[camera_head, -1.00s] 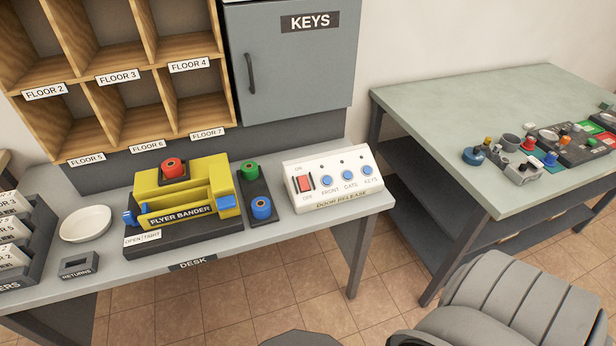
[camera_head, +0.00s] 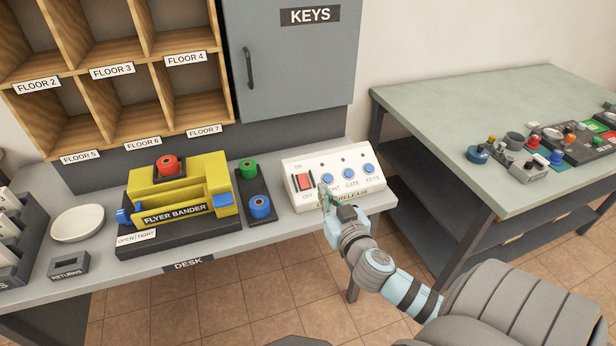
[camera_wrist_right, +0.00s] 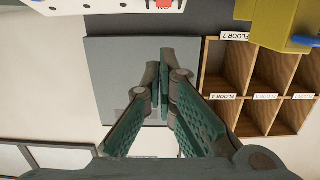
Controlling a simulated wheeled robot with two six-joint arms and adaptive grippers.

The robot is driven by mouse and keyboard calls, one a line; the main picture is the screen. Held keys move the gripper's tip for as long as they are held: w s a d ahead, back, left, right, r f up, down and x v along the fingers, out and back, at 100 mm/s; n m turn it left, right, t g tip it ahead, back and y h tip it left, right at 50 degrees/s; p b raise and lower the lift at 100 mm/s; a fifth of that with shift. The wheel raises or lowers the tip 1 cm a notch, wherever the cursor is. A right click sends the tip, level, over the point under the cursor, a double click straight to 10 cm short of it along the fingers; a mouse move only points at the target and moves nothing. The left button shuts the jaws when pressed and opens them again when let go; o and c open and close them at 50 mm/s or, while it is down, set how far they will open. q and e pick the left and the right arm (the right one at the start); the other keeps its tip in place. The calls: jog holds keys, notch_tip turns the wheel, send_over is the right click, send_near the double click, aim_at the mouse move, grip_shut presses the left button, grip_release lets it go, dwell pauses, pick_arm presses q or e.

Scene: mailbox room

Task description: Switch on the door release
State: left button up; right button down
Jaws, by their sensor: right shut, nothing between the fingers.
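The door release (camera_head: 333,174) is a white sloped box on the right end of the desk. Its red rocker switch (camera_head: 304,182) sits at its left between the ON and OFF labels. Blue buttons marked FRONT, GATE and KEYS run to its right. My right gripper (camera_head: 323,190) is shut and empty, in front of the panel just right of the switch, covering part of the FRONT and DOOR RELEASE labels. I cannot tell whether it touches the box. In the right wrist view the box (camera_wrist_right: 105,4) and red switch (camera_wrist_right: 165,3) show at the top edge. My left gripper is not in view.
The yellow flyer bander (camera_head: 180,190) and a black stand with green and blue spools (camera_head: 256,190) stand left of the box. The grey KEYS cabinet (camera_head: 295,75) is behind. A green-topped table (camera_head: 470,110) with several small objects stands to the right.

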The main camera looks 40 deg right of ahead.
jog(key=shift+w, duration=0.1)
send_over(304, 181)
jog(key=f+v, duration=0.1)
jog(key=v, duration=0.4)
jog(key=w+f, duration=0.1)
jog(key=w+d+f+b, duration=0.1)
jog(key=w+f, duration=0.1)
jog(key=f, duration=0.1)
jog(key=shift+d+b, duration=0.2)
jog(key=shift+b, duration=0.15)
jog(key=shift+s, duration=0.1)
